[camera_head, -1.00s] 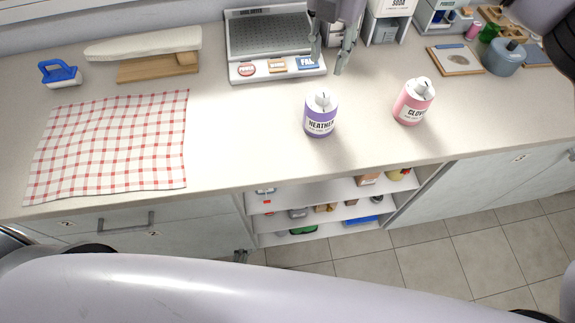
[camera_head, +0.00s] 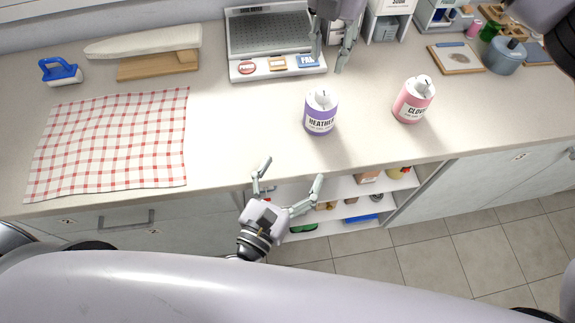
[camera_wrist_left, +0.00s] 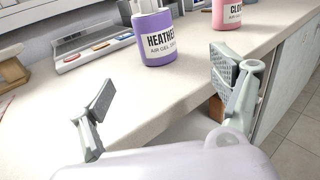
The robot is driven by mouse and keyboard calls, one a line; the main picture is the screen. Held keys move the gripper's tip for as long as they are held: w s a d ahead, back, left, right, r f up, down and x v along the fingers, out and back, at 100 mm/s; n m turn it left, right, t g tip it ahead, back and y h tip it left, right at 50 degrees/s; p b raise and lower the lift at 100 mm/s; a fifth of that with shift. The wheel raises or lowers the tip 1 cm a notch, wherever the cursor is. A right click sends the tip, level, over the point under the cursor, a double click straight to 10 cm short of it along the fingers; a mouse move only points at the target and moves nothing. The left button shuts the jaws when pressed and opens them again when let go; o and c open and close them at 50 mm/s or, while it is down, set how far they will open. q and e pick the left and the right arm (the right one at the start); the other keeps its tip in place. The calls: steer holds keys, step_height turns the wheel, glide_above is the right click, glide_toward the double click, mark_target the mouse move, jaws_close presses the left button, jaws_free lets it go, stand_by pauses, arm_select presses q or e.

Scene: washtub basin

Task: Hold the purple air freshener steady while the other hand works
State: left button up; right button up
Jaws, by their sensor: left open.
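The purple air freshener (camera_head: 320,113), labelled "HEATHER" with a white top, stands upright on the counter near its front edge. It also shows in the left wrist view (camera_wrist_left: 155,40), with its top cut off. My left gripper (camera_head: 290,172) is open and empty in front of the counter edge, short of the purple can and apart from it. In the left wrist view its two fingers (camera_wrist_left: 160,95) are spread wide, with the can beyond them. My right gripper (camera_head: 331,57) hangs behind the purple can, near the grey tray; its two fingers are apart and hold nothing visible.
A pink air freshener (camera_head: 413,101) stands to the right of the purple one. A grey tray (camera_head: 272,37) with labelled buttons lies behind. A checked cloth (camera_head: 110,143) lies at left. Open shelves (camera_head: 335,188) sit under the counter. The counter around the purple can is clear.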

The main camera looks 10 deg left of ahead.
mark_target(320, 109)
arm_select(q)
steer(key=shift+m, duration=0.3)
steer(key=x, duration=1.2)
steer(key=a+r+x, duration=0.1)
steer(key=x, duration=0.5)
steer(key=shift+w, duration=0.15)
steer(key=shift+c, duration=0.5)
steer(key=c, duration=1.4)
steer(key=shift+o, duration=0.2)
